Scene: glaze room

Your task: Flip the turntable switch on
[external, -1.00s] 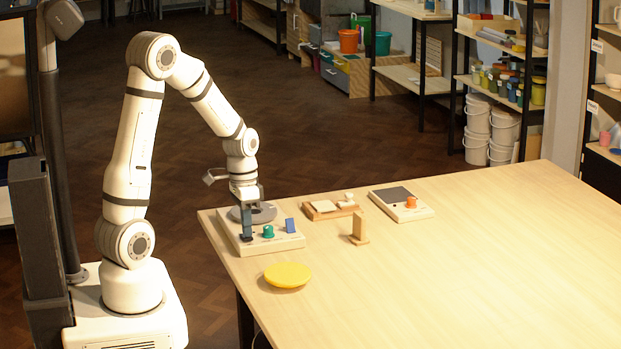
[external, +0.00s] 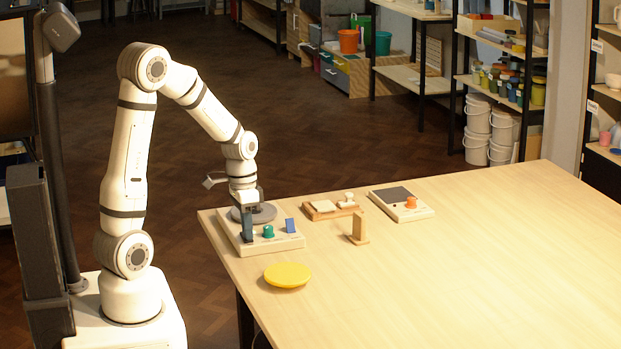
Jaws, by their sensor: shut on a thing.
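The turntable unit (external: 282,243) is a pale box with a grey round disc (external: 265,213) at the table's near left corner. A teal knob (external: 268,231) and a blue upright tab (external: 290,225) stand along its front edge. My gripper (external: 248,235) points down over the front left of this box, left of the knob. It is shut on a small dark part there, which looks like a switch. The fingers hide most of it, so I cannot tell which way it is set. My gripper also covers part of the disc's left side.
A yellow disc (external: 287,275) lies in front of the unit. The table's right side is clear.

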